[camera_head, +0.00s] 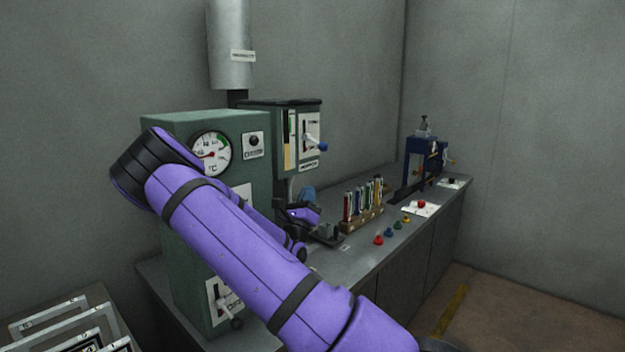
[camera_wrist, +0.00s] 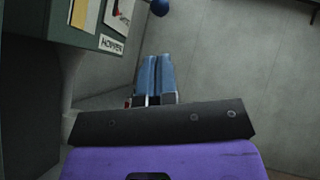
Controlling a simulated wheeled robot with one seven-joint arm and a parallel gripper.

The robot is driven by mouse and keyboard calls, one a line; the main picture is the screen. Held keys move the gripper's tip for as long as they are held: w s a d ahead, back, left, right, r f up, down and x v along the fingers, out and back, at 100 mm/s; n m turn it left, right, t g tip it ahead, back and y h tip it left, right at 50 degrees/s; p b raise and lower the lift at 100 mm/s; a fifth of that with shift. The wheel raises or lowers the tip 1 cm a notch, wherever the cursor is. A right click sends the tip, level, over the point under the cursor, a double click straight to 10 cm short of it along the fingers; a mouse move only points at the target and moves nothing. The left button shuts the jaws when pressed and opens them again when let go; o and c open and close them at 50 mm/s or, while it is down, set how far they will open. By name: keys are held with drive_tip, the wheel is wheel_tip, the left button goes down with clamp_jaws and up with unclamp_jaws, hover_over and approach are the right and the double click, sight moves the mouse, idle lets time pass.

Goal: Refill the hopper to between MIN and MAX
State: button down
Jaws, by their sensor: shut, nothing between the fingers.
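The hopper (camera_head: 290,106) is a dark green box with a black lid, beside the larger green machine. Its sight strip (camera_head: 288,154) shows a yellow-amber lower part; MIN and MAX marks are too small to read. A lever with a blue knob (camera_head: 322,146) sticks out of its front. In the wrist view the HOPPER label (camera_wrist: 111,44), part of the strip (camera_wrist: 79,13) and the blue knob (camera_wrist: 160,7) show at the top. My gripper (camera_head: 308,193) is below the hopper, its blue fingers shut and empty; they also show in the wrist view (camera_wrist: 157,63).
The green machine (camera_head: 165,130) carries a dial gauge (camera_head: 210,153). On the bench (camera_head: 345,262) stand a wooden rack (camera_head: 362,221) of coloured items, several coloured knobs (camera_head: 390,231) and a blue device (camera_head: 421,155). Frames (camera_head: 50,316) lie at the lower left.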

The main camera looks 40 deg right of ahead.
sight(322, 150)
drive_tip(key=x, duration=1.3)
